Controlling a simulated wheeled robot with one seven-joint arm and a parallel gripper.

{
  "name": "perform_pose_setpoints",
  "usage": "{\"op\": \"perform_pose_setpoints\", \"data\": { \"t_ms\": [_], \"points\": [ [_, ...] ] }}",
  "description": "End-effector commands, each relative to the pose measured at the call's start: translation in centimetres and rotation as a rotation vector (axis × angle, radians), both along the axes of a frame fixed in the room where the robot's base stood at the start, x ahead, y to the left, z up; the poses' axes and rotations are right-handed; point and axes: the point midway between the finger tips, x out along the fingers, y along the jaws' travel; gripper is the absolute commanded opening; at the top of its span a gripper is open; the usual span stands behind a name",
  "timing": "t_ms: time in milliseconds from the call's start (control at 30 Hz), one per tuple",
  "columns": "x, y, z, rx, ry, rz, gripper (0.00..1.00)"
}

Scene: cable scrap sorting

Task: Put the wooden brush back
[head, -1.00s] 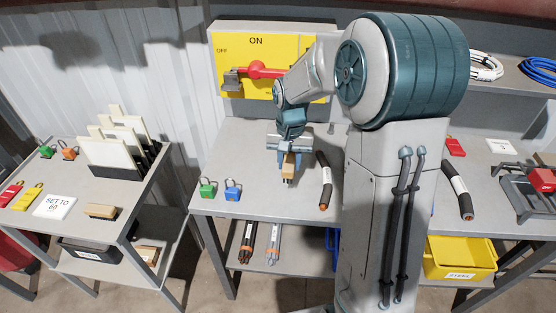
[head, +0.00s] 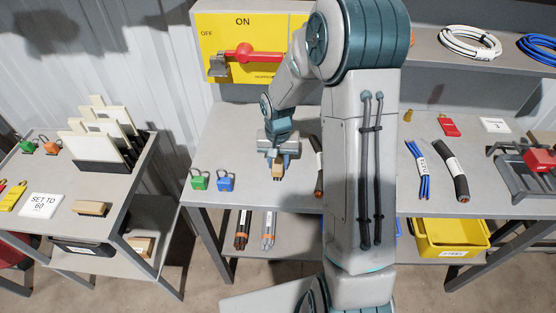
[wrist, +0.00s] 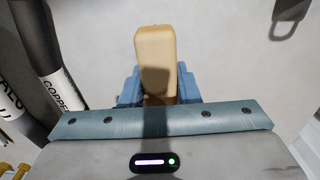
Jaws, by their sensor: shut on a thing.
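The wooden brush (head: 278,172), a tan block, is between the fingers of my gripper (head: 278,158) at the left part of the grey workbench (head: 240,140). In the wrist view the tan brush (wrist: 156,48) stands out lengthwise between the blue fingers of my gripper (wrist: 158,88), which are shut on it. I cannot tell whether the brush touches the bench top. A similar tan wooden block (head: 93,208) lies on the left side table.
Green (head: 199,180) and blue padlocks (head: 226,180) stand left of the brush. A dark cable (head: 319,165) lies right of it, partly behind my arm. The yellow switch panel (head: 215,20) is behind. A yellow bin (head: 450,240) sits below the bench.

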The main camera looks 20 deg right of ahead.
Motion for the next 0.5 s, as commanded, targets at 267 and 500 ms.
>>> {"op": "perform_pose_setpoints", "data": {
  "t_ms": [267,500],
  "points": [
    [0.03,0.0,-0.34,-0.001,-0.002,-0.001,0.11],
    [0.02,-0.01,-0.55,0.0,-0.001,0.0,0.51]
  ]
}}
